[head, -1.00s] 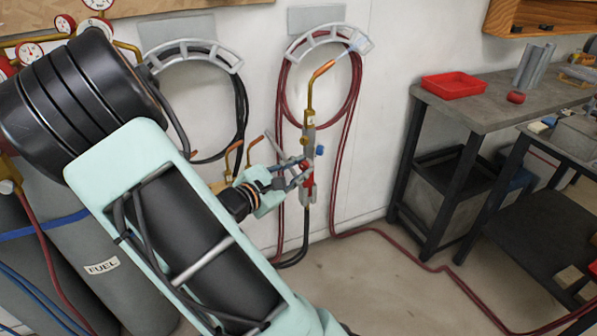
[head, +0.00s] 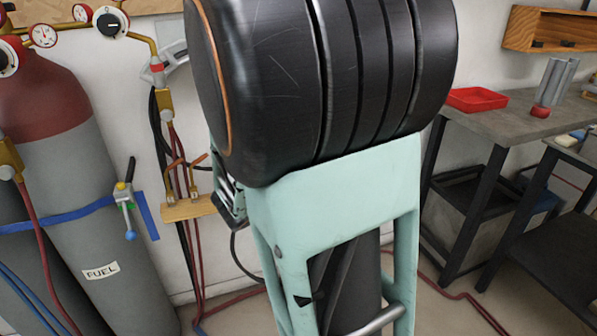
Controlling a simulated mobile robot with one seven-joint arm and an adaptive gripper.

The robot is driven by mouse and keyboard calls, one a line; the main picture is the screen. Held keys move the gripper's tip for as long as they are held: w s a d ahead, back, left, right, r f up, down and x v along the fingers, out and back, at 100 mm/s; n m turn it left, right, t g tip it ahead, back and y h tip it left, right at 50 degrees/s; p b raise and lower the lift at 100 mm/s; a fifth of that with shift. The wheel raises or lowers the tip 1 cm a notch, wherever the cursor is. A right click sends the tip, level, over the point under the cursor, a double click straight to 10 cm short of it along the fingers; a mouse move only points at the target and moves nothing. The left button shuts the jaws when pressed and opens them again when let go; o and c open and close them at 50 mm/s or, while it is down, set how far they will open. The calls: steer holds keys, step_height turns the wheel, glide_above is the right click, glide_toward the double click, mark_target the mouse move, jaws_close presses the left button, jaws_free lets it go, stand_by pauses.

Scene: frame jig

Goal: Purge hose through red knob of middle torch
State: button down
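My gripper (head: 230,198) shows only in part beside the right end of a small wooden holder (head: 178,213). My large black and mint arm covers the middle of the head view and hides most of it. I cannot tell whether its fingers are open or shut, or hold anything. Two copper torch tips (head: 173,163) stand at the holder, with brass parts and dark red hoses (head: 198,255) below. No red torch knob can be made out there. The torch seen in the gripper earlier is not visible now.
A valve-like tool (head: 126,200) sits on the blue strap. A bench (head: 500,123) with a red tray (head: 476,99) is at right. A red hose (head: 455,292) lies on the floor.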

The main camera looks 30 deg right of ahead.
stand_by(0.4)
steer(key=c, duration=1.8)
jaws_free()
steer(key=shift+o, duration=0.2)
steer(key=shift+r+p, duration=0.15)
steer(key=shift+p, duration=0.3)
